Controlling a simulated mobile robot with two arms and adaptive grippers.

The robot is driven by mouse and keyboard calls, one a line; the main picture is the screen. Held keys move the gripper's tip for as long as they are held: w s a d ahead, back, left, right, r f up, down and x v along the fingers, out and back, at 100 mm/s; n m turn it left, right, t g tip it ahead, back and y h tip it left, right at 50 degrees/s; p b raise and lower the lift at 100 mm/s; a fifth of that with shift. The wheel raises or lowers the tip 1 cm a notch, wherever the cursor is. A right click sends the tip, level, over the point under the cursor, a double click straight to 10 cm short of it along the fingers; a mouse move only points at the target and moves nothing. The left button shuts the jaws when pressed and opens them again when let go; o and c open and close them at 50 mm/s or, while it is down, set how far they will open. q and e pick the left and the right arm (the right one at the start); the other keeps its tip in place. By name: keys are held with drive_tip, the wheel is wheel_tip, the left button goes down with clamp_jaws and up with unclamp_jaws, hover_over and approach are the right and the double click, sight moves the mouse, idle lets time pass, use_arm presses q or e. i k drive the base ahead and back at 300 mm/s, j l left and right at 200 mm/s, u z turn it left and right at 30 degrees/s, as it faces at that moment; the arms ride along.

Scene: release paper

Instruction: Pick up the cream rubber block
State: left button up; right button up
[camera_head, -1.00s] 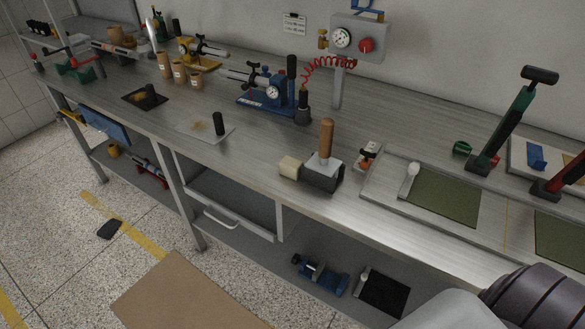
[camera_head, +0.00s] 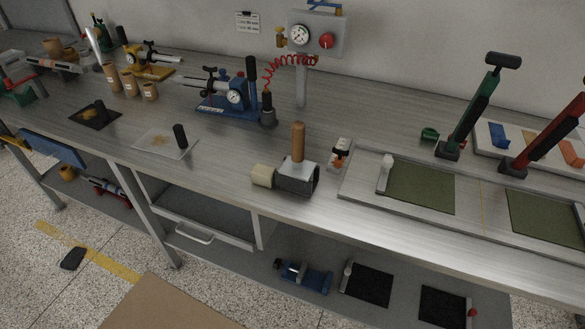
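The cream rubber block (camera_head: 263,176) sits on the metal workbench (camera_head: 330,222) near its front edge, in the middle of the head view. It is beside the left side of a dark grey block with a light top (camera_head: 297,177), from which an upright wooden handle (camera_head: 298,142) rises. I cannot tell whether the two touch. Neither of my grippers shows in the view.
A small orange and white item (camera_head: 338,154) and a tray with green mats (camera_head: 421,190) lie to the right. A blue clamp tool with a gauge (camera_head: 235,97) stands behind. The bench in front and left of the block is clear. An open drawer (camera_head: 200,219) hangs below.

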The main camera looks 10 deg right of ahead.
sight(262, 174)
drive_tip(key=i+j+z, duration=0.2)
drive_tip(key=j, duration=0.2)
drive_tip(key=i+j+z, duration=0.2)
drive_tip(key=j, duration=0.15)
drive_tip(key=j+z, duration=0.25)
drive_tip(key=j, duration=0.15)
drive_tip(key=j+z, duration=0.2)
drive_tip(key=j, duration=0.25)
